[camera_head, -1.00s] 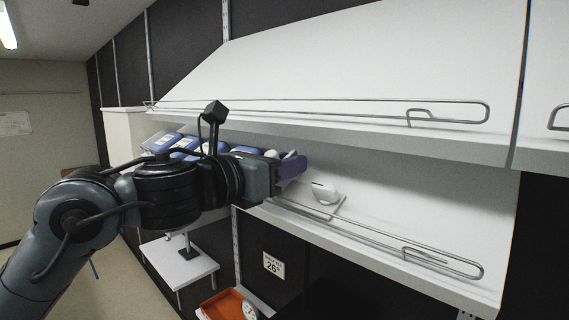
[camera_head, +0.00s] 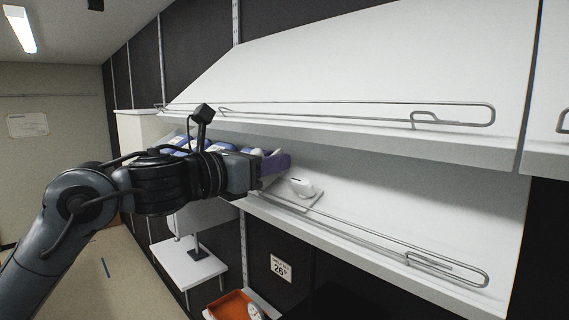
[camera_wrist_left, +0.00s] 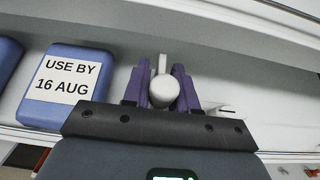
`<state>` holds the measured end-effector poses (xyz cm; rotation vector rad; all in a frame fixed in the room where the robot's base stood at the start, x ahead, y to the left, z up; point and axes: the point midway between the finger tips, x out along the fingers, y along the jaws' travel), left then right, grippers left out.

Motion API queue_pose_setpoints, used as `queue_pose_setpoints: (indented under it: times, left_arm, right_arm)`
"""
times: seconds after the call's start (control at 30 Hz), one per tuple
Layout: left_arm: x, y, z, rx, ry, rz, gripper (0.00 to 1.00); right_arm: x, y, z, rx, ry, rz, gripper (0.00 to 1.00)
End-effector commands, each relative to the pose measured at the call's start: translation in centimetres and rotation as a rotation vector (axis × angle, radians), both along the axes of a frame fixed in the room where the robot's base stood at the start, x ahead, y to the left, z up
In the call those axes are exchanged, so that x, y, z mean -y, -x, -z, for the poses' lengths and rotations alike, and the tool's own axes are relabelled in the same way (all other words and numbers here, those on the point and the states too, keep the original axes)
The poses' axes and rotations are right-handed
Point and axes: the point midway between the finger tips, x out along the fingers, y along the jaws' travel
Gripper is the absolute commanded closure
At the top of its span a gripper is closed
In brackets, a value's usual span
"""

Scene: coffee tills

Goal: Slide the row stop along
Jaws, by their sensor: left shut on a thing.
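The row stop shows in the left wrist view as a white rounded knob (camera_wrist_left: 163,92) with a narrow white upright behind it. My left gripper (camera_head: 276,164) has purple fingers, which stand on both sides of the knob and are shut on it. In the head view a white plate with a rounded white piece (camera_head: 302,187) shows on the lower shelf, just right of the fingertips. The gripper hides part of this area, so I cannot tell how the plate joins the knob. My right gripper is out of view.
Blue containers stand left of my gripper; one (camera_wrist_left: 66,85) is labelled "USE BY 16 AUG". A wire rail (camera_head: 370,240) runs along the lower shelf's front. The upper shelf (camera_head: 370,125) overhangs from above. The lower shelf is clear to the right.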

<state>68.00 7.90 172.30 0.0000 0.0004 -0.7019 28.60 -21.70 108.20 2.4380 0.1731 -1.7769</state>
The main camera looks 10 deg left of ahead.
Motion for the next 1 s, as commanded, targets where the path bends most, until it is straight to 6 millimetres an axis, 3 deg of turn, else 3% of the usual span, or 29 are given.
queue_pose_setpoints:
  times: [0.07, 0.1, 0.23, 0.67, 1.0]
  left_arm:
    - [0.0, 0.0, -0.1, 0.002, 0.001, -0.001, 1.00]
    - [0.0, 0.0, -0.1, 0.002, 0.002, -0.001, 0.70]
    - [0.0, 0.0, -0.1, 0.002, 0.001, -0.001, 0.52]
    - [-0.5, 0.7, 0.1, 0.003, -0.001, 0.000, 0.52]
    - [-4.1, 4.8, 0.2, 0.005, 0.000, -0.003, 0.52]
  right_arm:
    - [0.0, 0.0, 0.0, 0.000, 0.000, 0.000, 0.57]
    - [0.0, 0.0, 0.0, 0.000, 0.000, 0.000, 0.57]
    - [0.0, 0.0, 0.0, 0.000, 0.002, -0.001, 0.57]
    - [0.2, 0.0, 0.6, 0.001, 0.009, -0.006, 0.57]
    - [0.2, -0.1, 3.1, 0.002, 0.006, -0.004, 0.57]
